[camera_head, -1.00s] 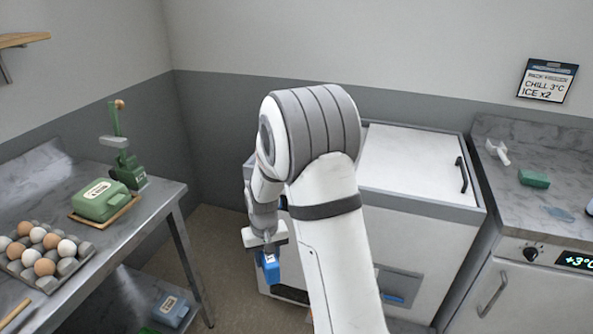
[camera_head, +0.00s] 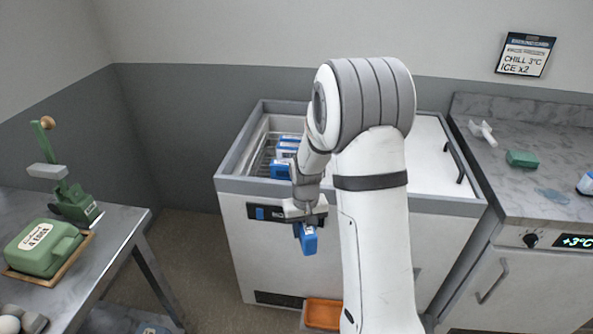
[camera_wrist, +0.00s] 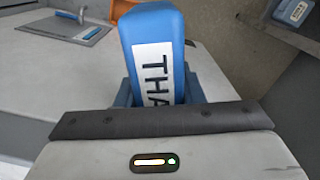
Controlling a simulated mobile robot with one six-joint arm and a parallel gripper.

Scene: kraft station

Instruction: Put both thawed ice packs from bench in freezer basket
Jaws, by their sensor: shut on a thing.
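My gripper (camera_head: 306,218) is shut on a blue ice pack (camera_head: 308,239) and holds it in front of the freezer's front wall, below the rim. In the wrist view the pack (camera_wrist: 155,55) has a white label reading "THA"; the rest of the word is hidden. The chest freezer (camera_head: 232,180) has an open left part. Inside it is a wire basket (camera_head: 262,158) with several blue and white packs (camera_head: 288,148). My arm hides part of the opening. A blue and white item (camera_head: 587,184) is cut off at the right bench's edge; I cannot tell whether it is an ice pack.
A white lid (camera_head: 432,150) covers the freezer's right part. The right bench (camera_head: 560,165) bears a green block (camera_head: 522,159) and a white tool (camera_head: 483,132). The left table (camera_head: 120,222) holds a green case (camera_head: 42,248). An orange tray (camera_head: 322,313) is low before the freezer.

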